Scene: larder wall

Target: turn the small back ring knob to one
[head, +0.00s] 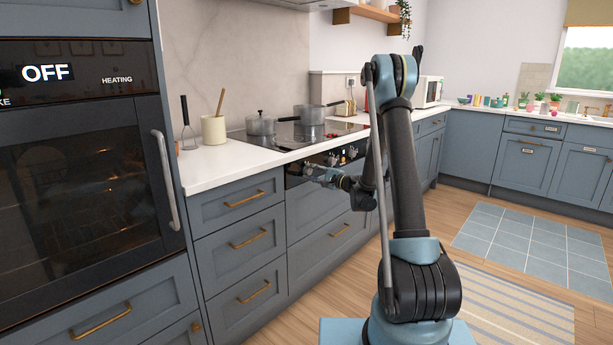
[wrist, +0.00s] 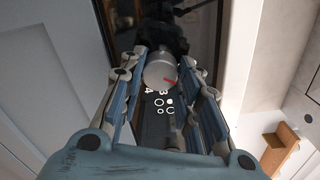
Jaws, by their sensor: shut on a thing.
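In the wrist view, a round silver knob (wrist: 158,72) with a short red mark on its face sits between the fingers of my gripper (wrist: 165,62). The gripper is shut on this knob. The red mark lies on the knob's lower right part, near a printed 3. A printed 4 stands beside the 3. Below them is a small symbol of rings, with its upper right ring filled white. The exact setting is hard to tell. In the head view, my gripper (head: 312,171) is at the control panel (head: 352,154) below the hob, and hides part of it.
The hob (head: 287,137) carries a lidded pot (head: 261,124) and a second pan (head: 310,115). A utensil crock (head: 213,130) stands on the worktop to the left. Drawers with brass handles lie below the panel. The floor to the right is open.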

